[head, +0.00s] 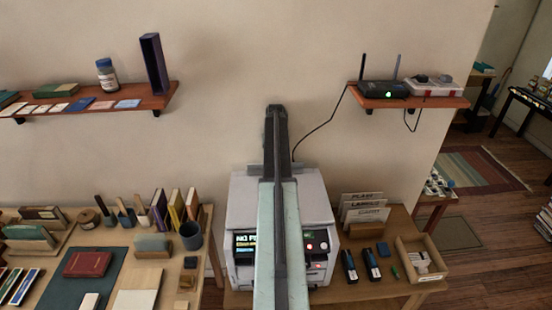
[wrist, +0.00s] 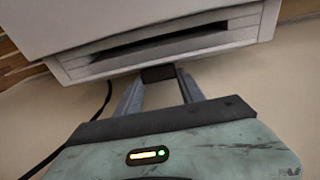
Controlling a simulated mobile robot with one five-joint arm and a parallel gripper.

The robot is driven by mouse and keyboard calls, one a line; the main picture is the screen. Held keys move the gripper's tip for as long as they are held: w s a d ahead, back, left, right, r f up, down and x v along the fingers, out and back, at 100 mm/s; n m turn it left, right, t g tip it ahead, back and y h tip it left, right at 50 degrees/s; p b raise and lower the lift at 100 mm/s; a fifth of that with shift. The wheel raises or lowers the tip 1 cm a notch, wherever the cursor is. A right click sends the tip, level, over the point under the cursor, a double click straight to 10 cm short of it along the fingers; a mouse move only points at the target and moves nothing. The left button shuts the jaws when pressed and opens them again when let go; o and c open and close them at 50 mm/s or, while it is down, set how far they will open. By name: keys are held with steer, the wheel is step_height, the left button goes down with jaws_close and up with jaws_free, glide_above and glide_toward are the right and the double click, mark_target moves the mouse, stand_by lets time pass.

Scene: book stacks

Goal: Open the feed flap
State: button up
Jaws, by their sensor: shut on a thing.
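The pale grey machine (head: 305,195) stands on the wooden table against the wall, its front partly hidden by my arm. A grey ledge, perhaps the feed flap (head: 312,168), shows along its rear top edge. In the wrist view, the machine's pale body (wrist: 120,20) has a long dark slot (wrist: 150,47) with a pale lip below it. My gripper (wrist: 158,76) is below this lip, its two fingers shut on a small dark tab (wrist: 158,73) at the lip's edge. How far the flap stands open cannot be told. My fingertips are hidden in the head view.
A shelf with a router (head: 383,90) is on the wall at right, with a black cable (head: 325,124) hanging toward the machine. Card holders (head: 362,212) and a wooden tray (head: 420,260) stand right of the machine. A crowded desk (head: 205,255) is at left.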

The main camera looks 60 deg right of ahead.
steer(key=shift+w+r, duration=0.1)
steer(key=shift+w, duration=0.05)
steer(key=o, duration=1.4)
steer(key=shift+a, duration=0.1)
steer(key=shift+c, duration=0.2)
steer(key=shift+r, duration=0.1)
steer(key=r+p, duration=0.7)
steer(key=p, duration=0.1)
steer(key=shift+s+a+r, duration=0.25)
steer(key=shift+s+r, duration=0.05)
steer(key=shift+r, duration=0.1)
steer(key=shift+f, duration=0.1)
